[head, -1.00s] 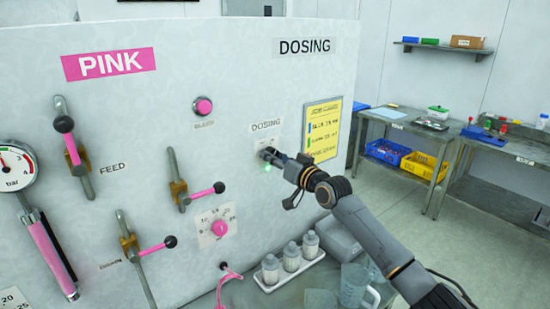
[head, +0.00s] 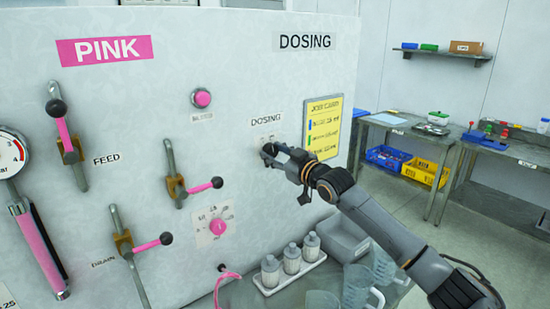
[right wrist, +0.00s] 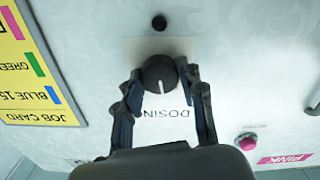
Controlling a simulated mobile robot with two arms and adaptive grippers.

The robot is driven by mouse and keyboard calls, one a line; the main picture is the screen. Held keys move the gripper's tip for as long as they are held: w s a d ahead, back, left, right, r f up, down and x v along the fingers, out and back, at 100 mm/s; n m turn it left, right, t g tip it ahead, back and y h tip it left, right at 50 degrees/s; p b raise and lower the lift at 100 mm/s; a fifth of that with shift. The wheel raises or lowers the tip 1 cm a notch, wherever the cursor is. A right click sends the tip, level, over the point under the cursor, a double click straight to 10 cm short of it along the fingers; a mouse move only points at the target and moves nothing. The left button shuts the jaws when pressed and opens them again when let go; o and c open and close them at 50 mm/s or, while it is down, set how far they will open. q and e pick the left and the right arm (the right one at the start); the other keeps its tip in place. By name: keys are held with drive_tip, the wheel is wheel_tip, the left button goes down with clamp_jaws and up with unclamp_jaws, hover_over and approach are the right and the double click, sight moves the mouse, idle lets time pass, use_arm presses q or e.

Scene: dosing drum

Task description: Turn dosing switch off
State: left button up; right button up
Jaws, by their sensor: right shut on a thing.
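The dosing switch is a round dark knob (right wrist: 159,72) on a pale plate, under the small DOSING label (head: 266,119) on the white panel. My right gripper (head: 270,153) is at the panel with its fingers shut on the knob. In the right wrist view, which looks upside down, one finger lies on each side of the knob. A small pale mark shows on the knob's face. A small round lamp (right wrist: 159,22) by the knob looks dark. In the head view the gripper hides most of the knob. My left gripper is not in view.
A yellow job card (head: 322,128) hangs right of the switch. A pink button (head: 202,97), a pink dial (head: 217,227) and several levers are to the left. Below stand white bottles in a tray (head: 289,276) and clear jugs (head: 357,286). Floor and workbenches lie to the right.

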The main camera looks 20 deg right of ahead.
drive_tip(key=shift+n+p, duration=0.45)
drive_tip(key=shift+n, duration=1.85)
drive_tip(key=o, duration=1.2)
drive_tip(key=shift+s+d+f, duration=0.1)
drive_tip(key=shift+s+d, duration=0.05)
drive_tip(key=shift+s, duration=0.2)
drive_tip(key=v, duration=1.1)
drive_tip(key=shift+s, duration=0.15)
